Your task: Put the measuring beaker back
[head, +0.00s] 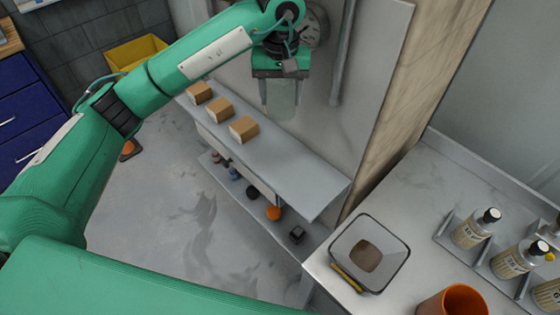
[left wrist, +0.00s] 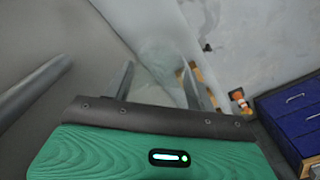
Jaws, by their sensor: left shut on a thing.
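The measuring beaker (head: 282,101) is a pale, see-through vessel hanging below my left gripper (head: 281,82) in the head view. The gripper is shut on it and holds it in the air in front of the grey back panel, above the upper shelf (head: 285,167). In the left wrist view the beaker (left wrist: 160,58) shows faintly between the two fingers of the left gripper (left wrist: 158,82). Its clear walls blend into the background, so its outline and any contents are hard to tell. My right gripper is not in view.
Several small cartons, one a brown box (head: 243,129), stand on the upper shelf; its right part is bare. Small items, including an orange ball (head: 273,213), lie on the lower shelf. The right table holds a clear square container (head: 398,264), an orange cup (head: 455,302) and bottles (head: 476,228).

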